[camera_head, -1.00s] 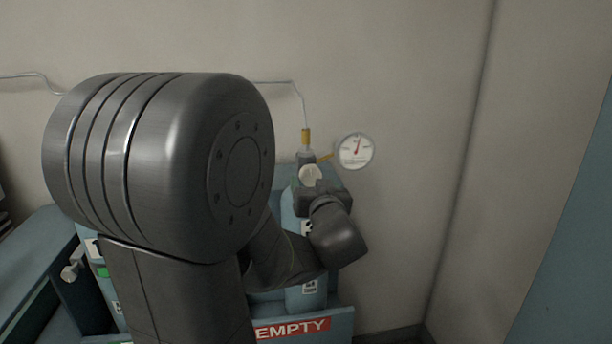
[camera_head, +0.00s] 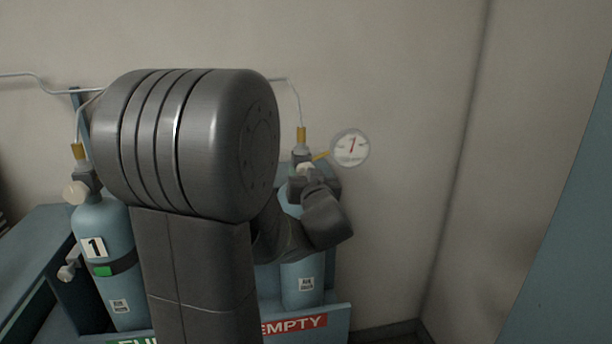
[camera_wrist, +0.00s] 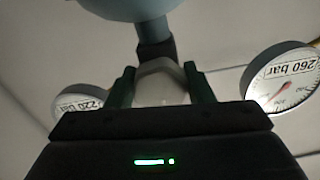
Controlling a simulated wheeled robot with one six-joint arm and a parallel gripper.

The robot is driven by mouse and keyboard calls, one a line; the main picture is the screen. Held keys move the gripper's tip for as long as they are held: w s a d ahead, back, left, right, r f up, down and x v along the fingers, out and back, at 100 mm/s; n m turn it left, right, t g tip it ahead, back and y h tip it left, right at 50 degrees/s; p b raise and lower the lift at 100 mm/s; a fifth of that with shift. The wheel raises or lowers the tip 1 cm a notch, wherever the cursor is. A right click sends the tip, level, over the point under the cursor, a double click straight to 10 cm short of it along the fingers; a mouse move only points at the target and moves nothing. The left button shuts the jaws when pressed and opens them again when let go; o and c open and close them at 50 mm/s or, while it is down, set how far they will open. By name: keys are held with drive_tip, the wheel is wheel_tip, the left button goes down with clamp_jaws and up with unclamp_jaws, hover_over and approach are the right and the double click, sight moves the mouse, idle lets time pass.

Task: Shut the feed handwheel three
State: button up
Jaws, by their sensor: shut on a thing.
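My gripper (camera_wrist: 160,82) is shut on a pale handwheel (camera_wrist: 162,92), with one green finger on each side of it in the wrist view. In the head view the handwheel (camera_head: 304,170) shows only partly beside the gripper, on the valve of the right-hand blue cylinder (camera_head: 301,285). My arm hides much of this cylinder, and its number cannot be read. A round gauge (camera_head: 350,148) with a red needle stands right of the valve. In the wrist view a gauge marked 260 bar (camera_wrist: 280,80) is at right and one marked 220 bar (camera_wrist: 82,103) at left.
A blue cylinder marked 1 (camera_head: 100,225) stands at left with its own pale handwheel (camera_head: 75,192). A rack front with a red EMPTY label (camera_head: 294,325) runs below. Thin pipes run along the wall. Wall space right of the gauge is clear.

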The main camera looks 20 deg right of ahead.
drive_tip(key=shift+m, duration=0.9)
drive_tip(key=o, duration=1)
drive_tip(key=shift+c, duration=0.2)
drive_tip(key=shift+s, duration=0.1)
drive_tip(key=b+v, duration=0.1)
drive_tip(key=v, duration=1.2)
drive_tip(key=shift+s+a, duration=0.15)
drive_tip(key=shift+s, duration=0.15)
drive_tip(key=shift+w, duration=0.15)
drive_tip(key=p+x, duration=0.1)
drive_tip(key=x, duration=1.2)
drive_tip(key=shift+w, duration=0.3)
drive_tip(key=shift+s, duration=0.15)
